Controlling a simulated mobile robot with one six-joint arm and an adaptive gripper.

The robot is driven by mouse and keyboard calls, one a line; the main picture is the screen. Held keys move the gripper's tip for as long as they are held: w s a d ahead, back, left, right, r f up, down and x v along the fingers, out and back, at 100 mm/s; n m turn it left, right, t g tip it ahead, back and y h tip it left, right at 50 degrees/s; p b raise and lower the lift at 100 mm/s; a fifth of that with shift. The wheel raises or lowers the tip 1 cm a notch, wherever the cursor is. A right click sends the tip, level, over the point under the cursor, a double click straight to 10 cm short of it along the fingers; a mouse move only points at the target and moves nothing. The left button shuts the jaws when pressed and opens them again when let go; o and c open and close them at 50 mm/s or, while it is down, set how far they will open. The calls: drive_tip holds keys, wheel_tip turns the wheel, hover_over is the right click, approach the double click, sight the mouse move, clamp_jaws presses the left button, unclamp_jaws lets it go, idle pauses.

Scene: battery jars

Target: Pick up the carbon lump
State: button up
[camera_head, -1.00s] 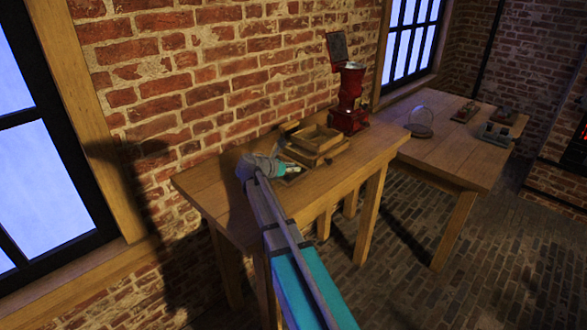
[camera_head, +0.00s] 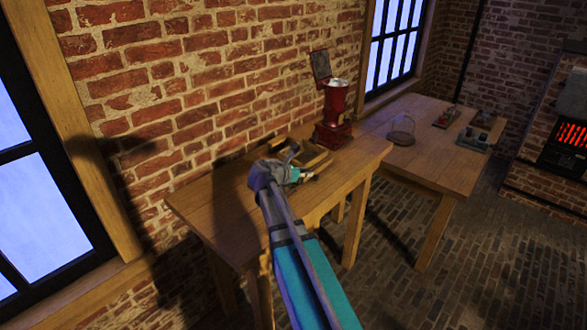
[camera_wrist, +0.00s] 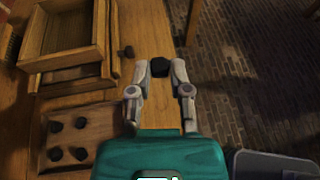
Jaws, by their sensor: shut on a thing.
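A dark, rounded carbon lump (camera_wrist: 159,67) sits between the fingertips of my gripper (camera_wrist: 160,71) in the wrist view. The fingers are shut on it from both sides. It appears held above the wooden table (camera_wrist: 165,22), near its edge. In the head view my gripper (camera_head: 305,177) is over the table, in front of the wooden box; the lump is too small to make out there. Another small dark lump (camera_wrist: 127,52) lies on the table beside the box.
A wooden box (camera_wrist: 103,28) stands left in the wrist view, with a wooden tray (camera_wrist: 90,118) of several dark lumps below it. A red mill (camera_head: 333,125) stands behind. Brick floor lies beyond the edge.

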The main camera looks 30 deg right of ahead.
drive_tip(key=shift+s+d+r+p, duration=0.2)
drive_tip(key=shift+s+d+r, duration=0.15)
drive_tip(key=shift+s, duration=0.2)
drive_tip(key=shift+s+d+r+p, duration=0.2)
drive_tip(key=shift+s+d+p, duration=0.1)
drive_tip(key=shift+s, duration=0.25)
drive_tip(key=shift+s+d+r+p, duration=0.15)
drive_tip(key=shift+s+d+r, duration=0.2)
drive_tip(key=shift+s, duration=0.2)
idle(0.6)
